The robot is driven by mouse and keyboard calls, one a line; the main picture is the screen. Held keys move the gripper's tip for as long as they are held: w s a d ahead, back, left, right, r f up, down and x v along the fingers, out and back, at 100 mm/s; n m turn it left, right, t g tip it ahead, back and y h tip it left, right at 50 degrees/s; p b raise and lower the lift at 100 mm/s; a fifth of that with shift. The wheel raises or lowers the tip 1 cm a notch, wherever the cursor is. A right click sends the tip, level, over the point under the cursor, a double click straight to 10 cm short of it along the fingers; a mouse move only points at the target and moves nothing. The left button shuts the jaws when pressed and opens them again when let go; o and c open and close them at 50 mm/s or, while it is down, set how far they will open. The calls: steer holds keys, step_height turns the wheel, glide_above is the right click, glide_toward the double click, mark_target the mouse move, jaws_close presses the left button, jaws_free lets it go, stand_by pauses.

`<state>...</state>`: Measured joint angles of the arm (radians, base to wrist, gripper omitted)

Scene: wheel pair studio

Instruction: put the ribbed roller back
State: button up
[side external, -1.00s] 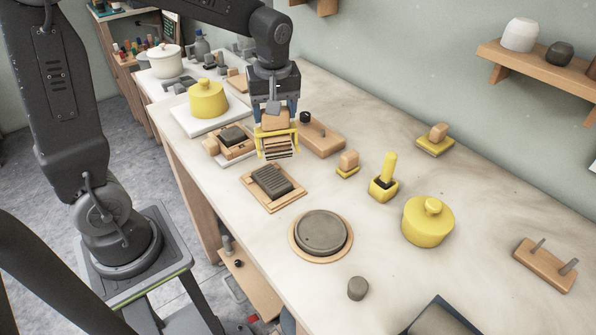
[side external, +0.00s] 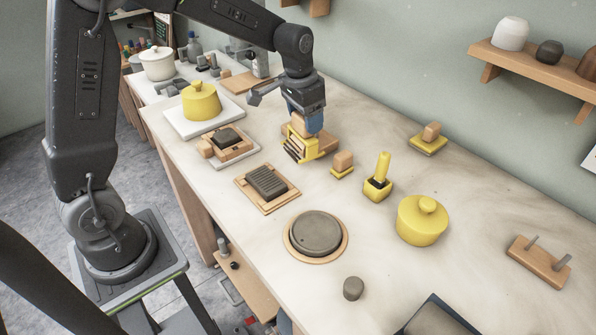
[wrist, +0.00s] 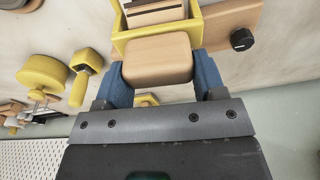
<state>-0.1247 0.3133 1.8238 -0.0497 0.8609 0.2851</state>
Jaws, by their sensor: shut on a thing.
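The ribbed roller (side external: 296,150) has dark and pale stripes in a yellow frame with a wooden handle. My gripper (side external: 305,124) is shut on that handle. The wrist view shows the handle (wrist: 157,60) between the blue fingers, with the yellow frame and part of the striped roller (wrist: 155,13) beyond it. In the side view the tool is tilted, over or against a wooden block (side external: 328,141). The block shows beside the frame in the wrist view, with a black knob (wrist: 241,39). Whether the tool touches the block cannot be told.
A ribbed dark slab on a wooden board (side external: 267,183) lies in front. A small yellow-based stamp (side external: 342,164), a yellow brush-like tool (side external: 380,180) and a yellow lidded pot (side external: 422,221) stand to the right. A grey disc (side external: 315,233) is nearer. The bench's right side has clear patches.

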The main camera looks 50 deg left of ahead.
steer(key=shift+m, duration=0.9)
steer(key=s+a+r+n, duration=0.1)
steer(key=s+a+r, duration=0.15)
steer(key=a, duration=0.45)
steer(key=s+a+r+n, duration=0.1)
steer(key=s+a+r, duration=0.15)
steer(key=a, duration=0.35)
steer(key=s+a+r+n, duration=0.1)
steer(key=s+a+r, duration=0.1)
steer(key=s+a, duration=0.35)
steer(key=shift+w+d+f, duration=1)
steer(key=shift+w+f, duration=0.7)
steer(key=shift+f, duration=0.15)
steer(key=shift+w+d+f, duration=1)
steer(key=shift+w+f, duration=0.7)
steer(key=shift+f, duration=0.15)
steer(key=shift+w+d+f, duration=1)
steer(key=shift+w+f, duration=0.7)
steer(key=shift+f, duration=0.15)
